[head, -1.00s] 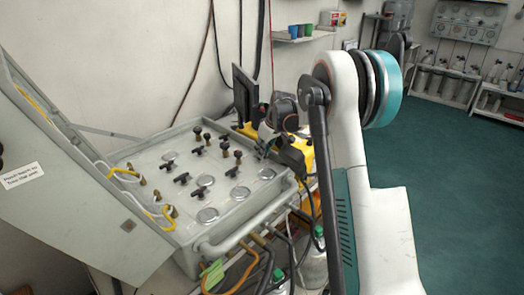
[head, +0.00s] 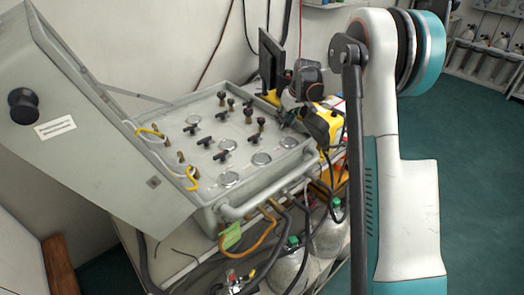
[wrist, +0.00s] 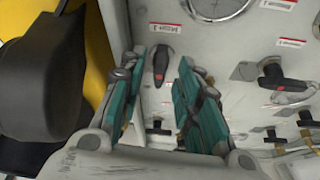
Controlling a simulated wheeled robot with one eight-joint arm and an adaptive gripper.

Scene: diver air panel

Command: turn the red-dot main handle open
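The air panel (head: 240,172) is a grey sloped box with an open lid, several black handles and round gauges. I cannot tell for sure that this mark is the red dot. My gripper (wrist: 158,82) is open, its two green-padded fingers on either side of this handle, with nothing held. In the head view my gripper (head: 288,117) is over the panel's right back corner, and the handle there is hidden.
Another black handle (wrist: 285,82) sits to the right in the wrist view, with smaller handles lower down. A yellow case (head: 322,125) stands right of the panel. A grey pipe (head: 265,190) runs along its front, with hoses and cylinders (head: 290,270) below.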

